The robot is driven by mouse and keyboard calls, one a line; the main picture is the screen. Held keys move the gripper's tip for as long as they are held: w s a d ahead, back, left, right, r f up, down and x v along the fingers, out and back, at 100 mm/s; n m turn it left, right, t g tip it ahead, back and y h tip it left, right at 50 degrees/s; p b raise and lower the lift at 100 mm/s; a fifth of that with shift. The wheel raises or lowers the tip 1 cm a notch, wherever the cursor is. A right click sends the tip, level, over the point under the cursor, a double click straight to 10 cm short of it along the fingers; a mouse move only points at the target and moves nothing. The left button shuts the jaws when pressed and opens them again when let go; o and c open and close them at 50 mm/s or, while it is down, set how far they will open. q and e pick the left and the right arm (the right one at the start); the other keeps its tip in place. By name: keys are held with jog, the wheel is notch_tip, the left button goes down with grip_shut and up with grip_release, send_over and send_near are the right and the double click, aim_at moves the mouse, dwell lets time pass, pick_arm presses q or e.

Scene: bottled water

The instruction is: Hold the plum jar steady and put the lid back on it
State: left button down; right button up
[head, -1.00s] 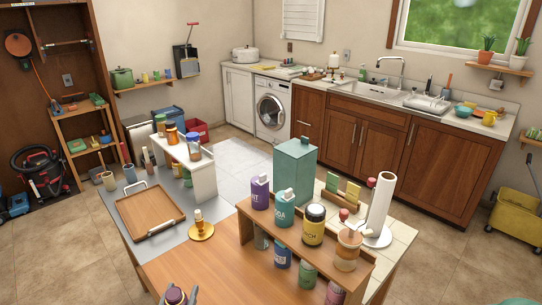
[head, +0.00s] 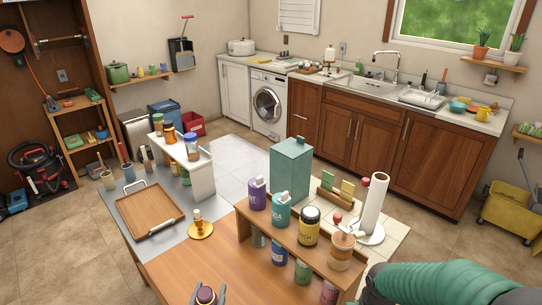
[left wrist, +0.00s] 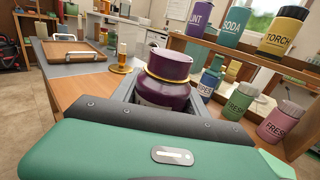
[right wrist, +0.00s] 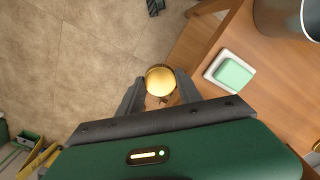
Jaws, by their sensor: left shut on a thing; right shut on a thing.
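The plum jar (left wrist: 163,97) is a dark purple vessel with a wide purple top and gold rings, upright in the left wrist view. My left gripper (head: 207,297) is shut around its body at the bottom edge of the head view. The jar's top also shows there (head: 206,293); its lower part is hidden. In the right wrist view, my right gripper (right wrist: 159,86) is shut on a round gold-coloured piece (right wrist: 160,79), apparently the lid, away from the jar. The right fingers are outside the head view.
A wooden shelf (head: 297,238) with labelled bottles stands right of the jar on the table. A brass candle holder (head: 200,229) and a wooden tray (head: 150,211) are behind the jar. A green-topped block (right wrist: 231,72) lies on the wood in the right wrist view.

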jog(key=shift+d, duration=0.1)
pick_arm(q)
jog(key=s+d+r, duration=0.1)
jog(key=d+r, duration=0.1)
jog(key=d, duration=0.8)
jog(key=s+d+r, duration=0.1)
jog(key=d+r, duration=0.2)
jog(key=d, duration=0.7)
jog(key=shift+s+r, duration=0.15)
jog(key=shift+r, duration=0.1)
jog(key=shift+a, duration=0.1)
pick_arm(e)
jog(key=w+d+r+n, duration=0.2)
jog(key=w+d+r, duration=0.2)
jog(key=w+r, duration=0.75)
jog(key=s+a+r+n, duration=0.1)
jog(key=s+a+r, duration=0.2)
jog(key=a, duration=0.5)
jog(key=s+a+r+n, duration=0.2)
jog(key=s+a+r, duration=0.1)
jog(key=a, duration=0.5)
jog(key=s+a+r+n, duration=0.1)
jog(key=s+a+r, duration=0.2)
jog(key=a, duration=0.4)
jog(key=shift+a+r+n, duration=0.3)
jog(key=shift+a+r, duration=0.1)
jog(key=shift+r, duration=0.45)
jog(key=shift+f, duration=0.1)
